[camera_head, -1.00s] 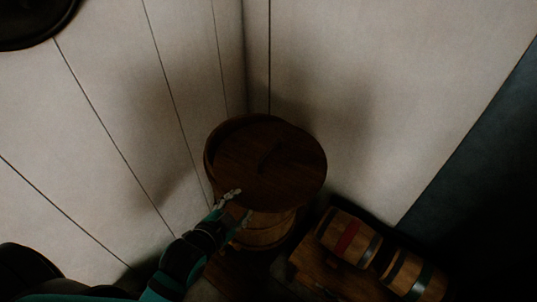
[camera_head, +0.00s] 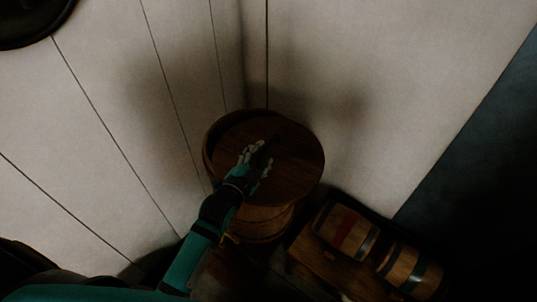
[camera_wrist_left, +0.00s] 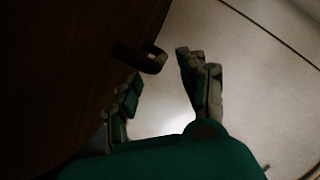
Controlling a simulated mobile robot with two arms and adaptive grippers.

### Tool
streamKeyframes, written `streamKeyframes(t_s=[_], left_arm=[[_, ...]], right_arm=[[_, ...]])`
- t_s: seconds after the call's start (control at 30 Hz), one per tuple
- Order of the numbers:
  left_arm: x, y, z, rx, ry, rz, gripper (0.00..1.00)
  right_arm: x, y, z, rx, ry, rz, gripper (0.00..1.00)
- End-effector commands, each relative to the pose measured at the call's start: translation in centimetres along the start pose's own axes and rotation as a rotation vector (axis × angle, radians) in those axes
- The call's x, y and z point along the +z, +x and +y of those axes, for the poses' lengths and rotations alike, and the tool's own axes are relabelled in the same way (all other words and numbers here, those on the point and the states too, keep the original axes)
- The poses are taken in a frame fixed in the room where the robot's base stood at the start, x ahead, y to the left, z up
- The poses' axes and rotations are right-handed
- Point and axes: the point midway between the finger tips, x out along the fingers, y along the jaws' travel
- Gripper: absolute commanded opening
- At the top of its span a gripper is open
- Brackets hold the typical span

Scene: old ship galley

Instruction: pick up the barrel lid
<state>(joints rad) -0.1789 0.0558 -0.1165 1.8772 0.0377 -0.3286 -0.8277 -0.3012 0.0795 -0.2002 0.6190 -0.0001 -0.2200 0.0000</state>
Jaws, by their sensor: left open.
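The barrel lid (camera_head: 297,165) is a round, dark wooden disc lying on top of an upright wooden barrel (camera_head: 265,222) in the corner. My left gripper (camera_head: 258,160) is open over the lid's middle, fingers pointing toward the lid's dark handle. In the left wrist view the lid (camera_wrist_left: 55,60) fills the left side as a dark wooden face. A dark loop handle (camera_wrist_left: 140,58) stands out from it, just ahead of the open fingertips (camera_wrist_left: 160,68). I cannot tell whether the fingers touch it. My right gripper is not in view.
Two small banded kegs, one with a red band (camera_head: 346,232) and one with a dark green band (camera_head: 408,272), lie on a wooden stand (camera_head: 320,262) to the right. Pale plank walls (camera_head: 330,70) close in behind the barrel. A dark round object (camera_head: 30,22) is at upper left.

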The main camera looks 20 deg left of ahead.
Motion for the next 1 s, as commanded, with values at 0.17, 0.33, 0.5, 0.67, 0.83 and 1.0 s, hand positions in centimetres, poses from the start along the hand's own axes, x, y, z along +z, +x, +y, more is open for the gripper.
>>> streamKeyframes(t_s=[0.17, 0.33, 0.5, 0.67, 0.83, 1.0], left_arm=[[0.0, 1.1, -0.1, 0.0, -0.002, 0.0, 0.43], [0.1, 3.4, -0.2, 0.0, -0.002, 0.0, 0.43], [0.3, 5.6, -0.1, -0.001, -0.002, 0.0, 0.43], [0.3, 6.1, 0.0, 0.0, -0.002, -0.001, 0.43], [0.3, 6.1, 0.0, 0.0, -0.001, 0.0, 0.4], [0.4, 6.1, 0.0, 0.001, -0.001, -0.001, 0.18]], right_arm=[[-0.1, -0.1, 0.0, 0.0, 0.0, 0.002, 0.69], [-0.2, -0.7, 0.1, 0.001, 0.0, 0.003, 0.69], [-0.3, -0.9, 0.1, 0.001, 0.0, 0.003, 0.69], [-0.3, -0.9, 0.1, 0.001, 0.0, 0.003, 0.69], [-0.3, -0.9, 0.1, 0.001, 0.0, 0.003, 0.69], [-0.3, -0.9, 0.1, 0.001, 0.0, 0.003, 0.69]])
